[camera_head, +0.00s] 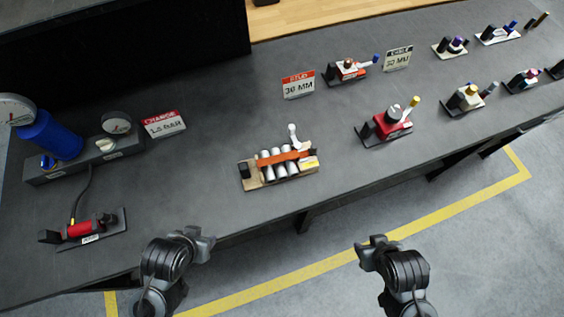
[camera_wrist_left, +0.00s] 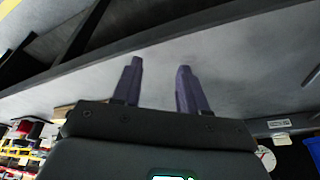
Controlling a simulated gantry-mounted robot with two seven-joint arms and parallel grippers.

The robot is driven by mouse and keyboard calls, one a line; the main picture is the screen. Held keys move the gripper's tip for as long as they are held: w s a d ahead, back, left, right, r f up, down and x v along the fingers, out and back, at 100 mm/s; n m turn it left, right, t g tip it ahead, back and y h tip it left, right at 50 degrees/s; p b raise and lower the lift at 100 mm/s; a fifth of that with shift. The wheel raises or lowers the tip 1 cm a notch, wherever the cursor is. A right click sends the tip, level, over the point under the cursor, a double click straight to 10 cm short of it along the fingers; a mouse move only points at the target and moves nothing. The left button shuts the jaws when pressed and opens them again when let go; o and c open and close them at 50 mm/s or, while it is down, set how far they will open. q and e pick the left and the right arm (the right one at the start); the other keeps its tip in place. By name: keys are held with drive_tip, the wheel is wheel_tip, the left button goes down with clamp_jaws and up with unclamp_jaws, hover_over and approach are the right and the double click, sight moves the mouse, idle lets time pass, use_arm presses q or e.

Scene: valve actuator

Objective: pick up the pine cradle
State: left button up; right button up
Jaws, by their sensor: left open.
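The pine cradle (camera_head: 253,181) stands on the grey bench near its front edge, at the middle of the head view. It is a pale wooden base carrying several silver cylinders (camera_head: 278,168) with an orange bar across them, a dark block at its left end and a white-topped post behind. My left gripper (camera_head: 204,242) is in front of the bench edge, left of the cradle and apart from it. In the left wrist view its two fingers (camera_wrist_left: 160,66) are spread with nothing between them. My right gripper (camera_head: 367,249) is in front of the bench, right of the cradle; its jaw gap is unclear.
A red valve unit (camera_head: 390,124) stands right of the cradle, with several similar units farther right. A red-labelled sign (camera_head: 298,85) is behind. A blue cylinder (camera_head: 50,135) with gauges and a red hose-fed unit (camera_head: 80,229) are at left. Bench around the cradle is clear.

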use_arm(q)
drive_tip(key=w+d+r+m+t+h, duration=0.3)
drive_tip(key=w+d+r+m, duration=0.3)
drive_tip(key=d, duration=0.5)
drive_tip(key=w+d+r+m+t+h, duration=0.35)
drive_tip(key=w+d+r, duration=0.4)
drive_tip(key=d, duration=0.45)
drive_tip(key=s+d+r+m+g+h, duration=0.2)
drive_tip(key=d+m+h, duration=0.1)
drive_tip(key=d+m, duration=0.35)
drive_tip(key=s+d+r+m+g+h, duration=0.1)
drive_tip(key=d+r+m+g+h, duration=0.15)
drive_tip(key=d+m, duration=0.4)
drive_tip(key=m+g+y, duration=0.6)
drive_tip(key=m+y, duration=0.2)
drive_tip(key=y, duration=0.4)
hover_over(243, 166)
drive_tip(key=d, duration=0.1)
wheel_tip(243, 166, down, 7)
drive_tip(key=shift+f, duration=0.1)
drive_tip(key=shift+a+f, duration=0.1)
drive_tip(key=shift+a, duration=0.15)
drive_tip(key=shift+a+f, duration=0.15)
drive_tip(key=shift+f, duration=2.65)
drive_tip(key=shift+a+f, duration=0.15)
drive_tip(key=shift+f, duration=2.6)
